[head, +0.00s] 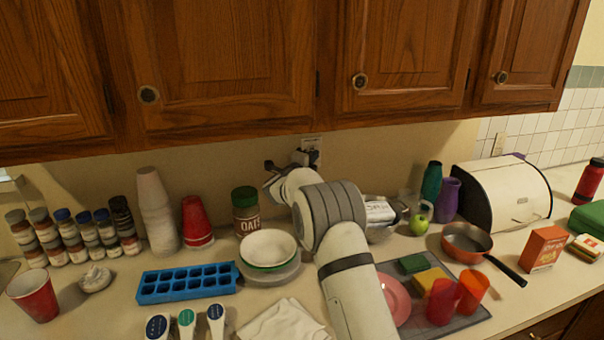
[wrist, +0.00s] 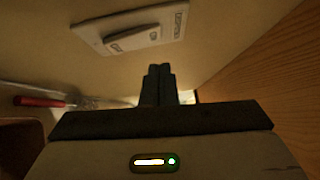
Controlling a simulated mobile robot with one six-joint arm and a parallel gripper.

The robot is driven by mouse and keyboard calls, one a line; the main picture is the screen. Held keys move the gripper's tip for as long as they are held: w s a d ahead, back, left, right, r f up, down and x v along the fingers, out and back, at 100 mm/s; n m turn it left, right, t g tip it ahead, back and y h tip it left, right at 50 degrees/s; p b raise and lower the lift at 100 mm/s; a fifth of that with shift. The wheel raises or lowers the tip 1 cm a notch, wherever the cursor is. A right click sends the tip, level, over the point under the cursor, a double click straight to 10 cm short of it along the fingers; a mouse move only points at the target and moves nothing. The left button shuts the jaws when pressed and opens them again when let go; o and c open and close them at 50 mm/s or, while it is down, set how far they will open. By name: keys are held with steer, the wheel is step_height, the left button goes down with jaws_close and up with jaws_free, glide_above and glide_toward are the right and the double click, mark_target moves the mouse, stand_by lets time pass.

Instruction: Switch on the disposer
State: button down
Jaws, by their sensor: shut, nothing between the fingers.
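A pale switch plate (wrist: 165,22) is on the wall in the upper part of the wrist view. It has a raised switch (wrist: 132,37) and a small label (wrist: 181,20) that I cannot read clearly. A pale plate also shows on the wall in the head view (head: 312,143), just under the cabinets. My gripper (wrist: 160,68) is shut and empty, its two dark fingertips together. In the wrist view the tips lie below the plate, with wall showing between. I cannot tell how far they are from the wall. In the head view my arm partly hides this area.
Wooden cabinets (head: 240,55) overhang the wall close above my gripper. Below my arm stand an oats jar (head: 246,212), stacked bowls (head: 268,249) and a blue ice tray (head: 187,283). A pan (head: 466,242) and bread box (head: 505,195) stand to the right.

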steer(key=r+b+v, duration=0.2)
steer(key=b+v, duration=0.1)
steer(key=v, duration=0.7)
steer(key=shift+s, duration=0.55)
